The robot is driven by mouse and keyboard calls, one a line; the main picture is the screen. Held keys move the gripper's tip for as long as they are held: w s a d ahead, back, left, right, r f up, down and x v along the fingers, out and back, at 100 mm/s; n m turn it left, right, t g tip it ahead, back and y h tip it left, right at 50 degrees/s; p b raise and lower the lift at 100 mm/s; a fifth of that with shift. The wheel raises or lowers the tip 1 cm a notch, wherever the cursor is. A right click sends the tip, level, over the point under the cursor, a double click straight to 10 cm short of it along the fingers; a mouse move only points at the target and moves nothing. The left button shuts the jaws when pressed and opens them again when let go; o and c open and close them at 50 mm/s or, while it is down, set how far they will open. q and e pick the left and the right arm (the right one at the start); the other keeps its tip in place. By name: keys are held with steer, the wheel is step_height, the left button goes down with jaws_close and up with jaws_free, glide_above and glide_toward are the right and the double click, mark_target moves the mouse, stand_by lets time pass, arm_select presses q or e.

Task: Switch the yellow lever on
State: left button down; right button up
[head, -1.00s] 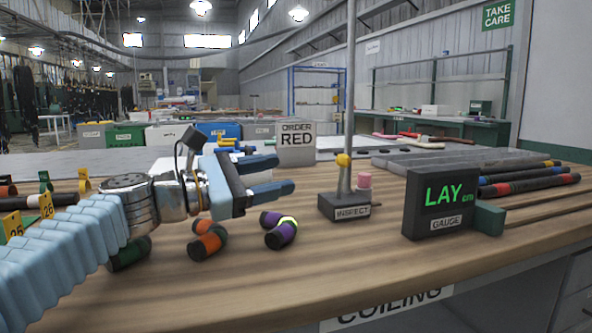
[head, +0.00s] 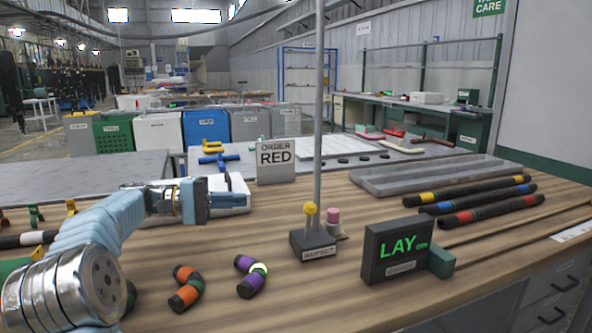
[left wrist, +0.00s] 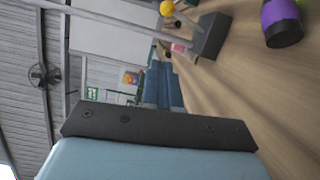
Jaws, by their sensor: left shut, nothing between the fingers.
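The yellow lever knob (head: 310,209) sits on a short stem on the dark INSPECT block (head: 314,244), beside a pink knob (head: 333,216) and a tall grey pole. My left gripper (head: 232,199) is left of the block, above the table, apart from the lever and pointing right. It is shut and empty; its blue fingers (left wrist: 163,88) show in the left wrist view. There the yellow knob (left wrist: 166,8) is at the top edge, beyond the fingers. My right gripper is not in view.
A LAY gauge box (head: 395,250) stands right of the INSPECT block. Two short bent hoses (head: 187,288) (head: 252,276) lie in front. An ORDER RED sign (head: 276,161) stands behind. Several straight hoses (head: 480,205) lie at right beside a grey tray (head: 430,177).

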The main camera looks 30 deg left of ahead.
arm_select(q)
steer(key=a+m, duration=0.1)
steer(key=p, duration=0.1)
glide_toward(308, 222)
steer(key=shift+w+d+r, duration=1.45)
steer(key=shift+w+d, duration=0.55)
steer(key=shift+w, duration=0.35)
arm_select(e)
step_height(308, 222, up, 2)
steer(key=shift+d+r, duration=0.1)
arm_select(q)
steer(key=m+b, duration=0.1)
steer(key=s+d+m+b, duration=0.1)
steer(key=b, duration=0.1)
steer(key=m+b, duration=0.1)
steer(key=shift+s+d+g, duration=0.15)
steer(key=shift+d+g, duration=0.15)
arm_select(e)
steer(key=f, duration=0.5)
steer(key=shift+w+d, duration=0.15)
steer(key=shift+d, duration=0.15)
